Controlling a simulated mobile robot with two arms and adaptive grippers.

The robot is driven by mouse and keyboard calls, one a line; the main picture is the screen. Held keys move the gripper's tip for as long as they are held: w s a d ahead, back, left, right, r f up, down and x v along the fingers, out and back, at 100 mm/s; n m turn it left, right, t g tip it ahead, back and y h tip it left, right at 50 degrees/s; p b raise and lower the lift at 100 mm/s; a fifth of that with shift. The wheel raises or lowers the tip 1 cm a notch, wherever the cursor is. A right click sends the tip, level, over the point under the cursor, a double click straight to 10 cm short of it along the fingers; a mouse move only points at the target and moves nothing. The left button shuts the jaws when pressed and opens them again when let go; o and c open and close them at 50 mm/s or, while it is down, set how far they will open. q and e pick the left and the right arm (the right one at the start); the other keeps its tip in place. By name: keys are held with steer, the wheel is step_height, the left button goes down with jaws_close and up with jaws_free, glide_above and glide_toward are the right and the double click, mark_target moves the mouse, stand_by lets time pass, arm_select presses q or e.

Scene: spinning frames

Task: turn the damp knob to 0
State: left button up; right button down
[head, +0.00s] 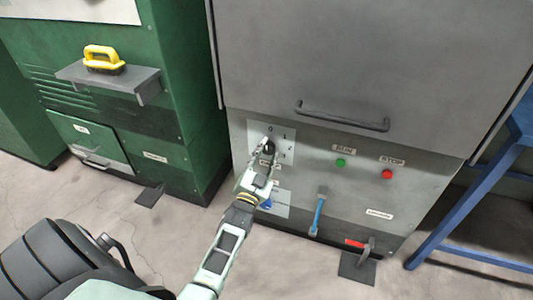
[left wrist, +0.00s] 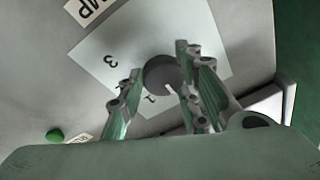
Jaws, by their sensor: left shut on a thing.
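The damp knob (head: 269,147) is a dark round knob on a pale numbered plate (head: 287,156) on the grey machine's front. My left gripper (head: 262,163) is at the knob and covers part of the plate. In the left wrist view my left gripper (left wrist: 160,84) has its two fingers on either side of the damp knob (left wrist: 161,72), shut on it. A light mark shows at the knob's lower edge, near the 1; I cannot tell its exact number. A 3 and part of a label ending in MP (left wrist: 90,10) also show. My right gripper is not in view.
A second plate with a blue knob (head: 266,205) is just below my gripper. To the right are a green button (head: 341,163), a red button (head: 387,175) and a blue-handled lever (head: 318,215). A handle (head: 342,116) juts out above. A blue frame (head: 470,195) stands at right.

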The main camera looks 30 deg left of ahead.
arm_select(q)
steer(key=shift+d+f, duration=0.35)
steer(key=shift+f, duration=0.05)
steer(key=o, duration=1)
steer(key=shift+o, duration=0.2)
steer(key=shift+r, duration=0.15)
steer(key=shift+a+r, duration=0.1)
steer(key=v, duration=1.2)
steer(key=shift+h, duration=0.3)
